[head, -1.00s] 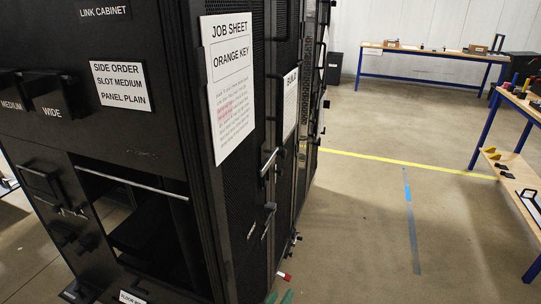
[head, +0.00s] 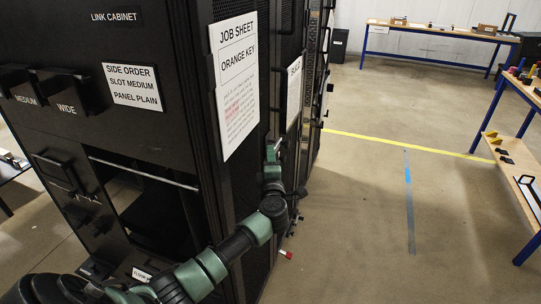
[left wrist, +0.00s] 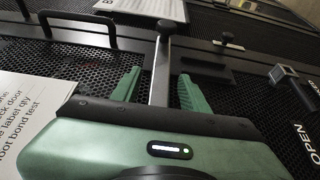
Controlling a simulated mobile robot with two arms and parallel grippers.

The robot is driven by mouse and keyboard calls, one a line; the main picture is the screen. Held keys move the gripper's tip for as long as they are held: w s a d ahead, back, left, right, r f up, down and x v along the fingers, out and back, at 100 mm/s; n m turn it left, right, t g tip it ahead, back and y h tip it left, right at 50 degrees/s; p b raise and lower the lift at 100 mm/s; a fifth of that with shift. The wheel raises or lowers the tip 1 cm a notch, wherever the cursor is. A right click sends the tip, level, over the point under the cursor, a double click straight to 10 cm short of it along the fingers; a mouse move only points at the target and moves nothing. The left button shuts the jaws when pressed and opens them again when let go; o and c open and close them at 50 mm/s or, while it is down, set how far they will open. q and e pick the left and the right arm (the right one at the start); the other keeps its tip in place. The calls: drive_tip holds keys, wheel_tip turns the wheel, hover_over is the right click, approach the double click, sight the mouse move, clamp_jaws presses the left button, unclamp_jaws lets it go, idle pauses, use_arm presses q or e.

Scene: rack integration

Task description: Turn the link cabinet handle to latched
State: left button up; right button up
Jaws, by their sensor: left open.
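The link cabinet (head: 205,60) is a tall black cabinet at the left of the head view, its perforated door on the right side. My left gripper (left wrist: 160,88) is open at this door, with one green finger on each side of a grey metal lever handle (left wrist: 161,68). Gaps show between the bar and both fingers. In the head view my left gripper (head: 272,152) is at the door beside the job sheet (head: 234,85), and the handle is mostly hidden by it. My right gripper is not in view.
An "OPEN" label (left wrist: 304,134) and another dark latch piece (left wrist: 290,82) are on the right in the wrist view. A black pull handle (left wrist: 78,28) is at upper left. Blue-legged tables stand at the back (head: 425,31) and right. The floor between is clear.

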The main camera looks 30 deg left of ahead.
use_arm(q)
drive_tip(key=shift+x, duration=1)
clamp_jaws()
drive_tip(key=shift+f, duration=0.1)
idle(0.6)
